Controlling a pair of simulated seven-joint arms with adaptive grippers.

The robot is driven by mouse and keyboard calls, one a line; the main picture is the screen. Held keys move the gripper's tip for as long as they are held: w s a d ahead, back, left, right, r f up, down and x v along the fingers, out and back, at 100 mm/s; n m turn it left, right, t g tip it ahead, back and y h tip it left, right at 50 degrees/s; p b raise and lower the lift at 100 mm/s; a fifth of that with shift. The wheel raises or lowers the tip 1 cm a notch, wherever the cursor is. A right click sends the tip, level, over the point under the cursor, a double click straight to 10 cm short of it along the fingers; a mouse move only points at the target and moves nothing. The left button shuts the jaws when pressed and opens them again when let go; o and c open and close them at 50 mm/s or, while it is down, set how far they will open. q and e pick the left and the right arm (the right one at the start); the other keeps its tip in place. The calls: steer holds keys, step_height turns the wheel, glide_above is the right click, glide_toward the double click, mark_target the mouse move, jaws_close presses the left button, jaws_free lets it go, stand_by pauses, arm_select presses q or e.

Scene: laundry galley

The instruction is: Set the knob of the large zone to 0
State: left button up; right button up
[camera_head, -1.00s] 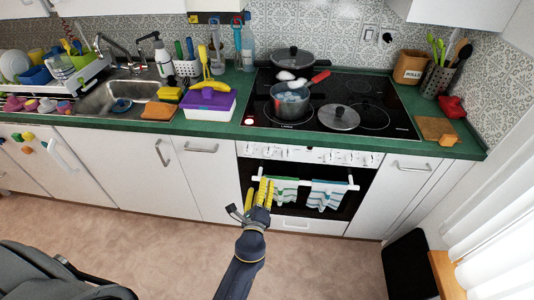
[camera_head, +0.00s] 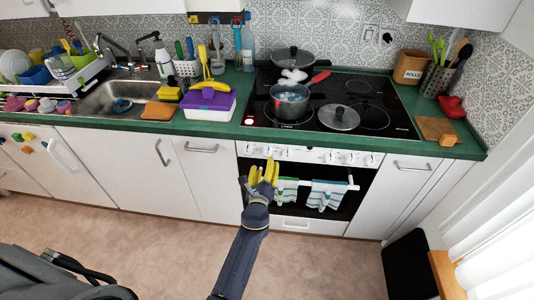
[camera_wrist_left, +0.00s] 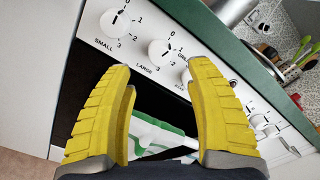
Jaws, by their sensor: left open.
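The large zone's knob (camera_wrist_left: 160,52) is a white round dial on the white control panel, above the word LARGE, with numbers printed around it. Its exact setting is too small to read surely. The small zone's knob (camera_wrist_left: 115,22) is up and left of it, and another knob (camera_wrist_left: 187,75) is down and right. My left gripper (camera_head: 262,168) is open with yellow fingers, in front of the panel's left part. In the left wrist view its fingers (camera_wrist_left: 159,68) lie either side of the large knob, apparently short of it, with nothing between them. My right gripper is not in view.
The black cooktop (camera_head: 386,106) holds a steaming pot (camera_head: 290,104) with a red handle, and a glass lid (camera_head: 339,118). Striped towels (camera_head: 327,195) hang on the oven rail below the knobs. The green counter edge (camera_head: 330,141) runs above the panel. The floor in front is largely open.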

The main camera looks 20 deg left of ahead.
mark_target(267, 154)
arm_select(q)
steer(key=shift+w+a, duration=0.25)
steer(key=shift+w, duration=1.05)
steer(key=shift+w+a, duration=0.2)
steer(key=shift+w, duration=1.1)
steer(key=shift+w+a, duration=0.25)
steer(key=shift+w, duration=1.05)
steer(key=shift+c, duration=0.4)
jaws_close()
